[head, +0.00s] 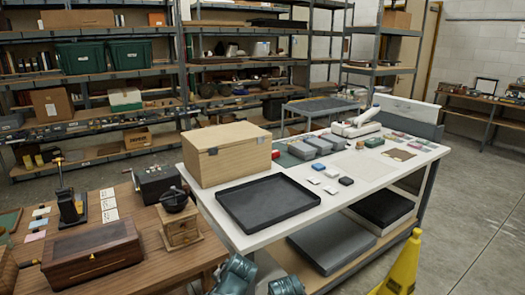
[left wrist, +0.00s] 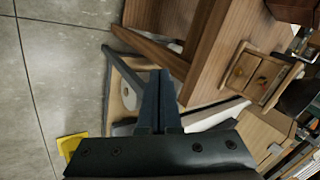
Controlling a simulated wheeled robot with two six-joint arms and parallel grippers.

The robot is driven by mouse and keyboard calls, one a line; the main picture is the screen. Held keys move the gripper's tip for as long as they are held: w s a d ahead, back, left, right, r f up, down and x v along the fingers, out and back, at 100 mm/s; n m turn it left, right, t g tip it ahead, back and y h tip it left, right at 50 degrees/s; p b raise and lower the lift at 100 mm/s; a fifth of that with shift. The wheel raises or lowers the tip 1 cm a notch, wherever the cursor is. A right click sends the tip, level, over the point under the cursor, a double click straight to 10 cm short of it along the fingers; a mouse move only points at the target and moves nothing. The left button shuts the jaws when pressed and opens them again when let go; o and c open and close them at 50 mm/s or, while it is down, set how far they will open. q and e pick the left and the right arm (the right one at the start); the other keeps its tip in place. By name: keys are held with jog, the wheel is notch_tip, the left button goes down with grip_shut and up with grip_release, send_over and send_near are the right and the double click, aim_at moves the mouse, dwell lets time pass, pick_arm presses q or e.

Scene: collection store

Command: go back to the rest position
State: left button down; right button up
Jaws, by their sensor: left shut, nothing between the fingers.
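My left gripper (left wrist: 160,84) shows in the left wrist view with its two dark fingers together and nothing between them. It points past the end of the wooden table, over the grey floor, and touches nothing that I can see. In the head view, teal parts of my own arms show at the bottom edge, and I cannot make out fingers there. My right gripper is not visible in either view.
A wooden table (head: 150,236) with a dark wooden box (head: 92,254) and a coffee grinder (head: 180,222) stands left. A white table (head: 318,205) with a black tray (head: 267,212) stands in the middle. A yellow floor sign (head: 402,268) stands right; the floor beyond is clear.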

pick_arm(q)
jog(key=s+d+f+n+g+h, duration=0.1)
jog(key=s+d+g, duration=0.1)
jog(key=s+d, duration=0.2)
jog(key=s+d+f+n+g+h+p, duration=0.1)
jog(key=s+d, duration=0.4)
jog(key=s, duration=0.6)
jog(key=shift+s+d+n+g+h, duration=0.35)
jog(key=shift+g+h, duration=0.35)
jog(key=shift+g, duration=0.5)
jog(key=shift+w+a, duration=0.1)
jog(key=shift+a, duration=0.05)
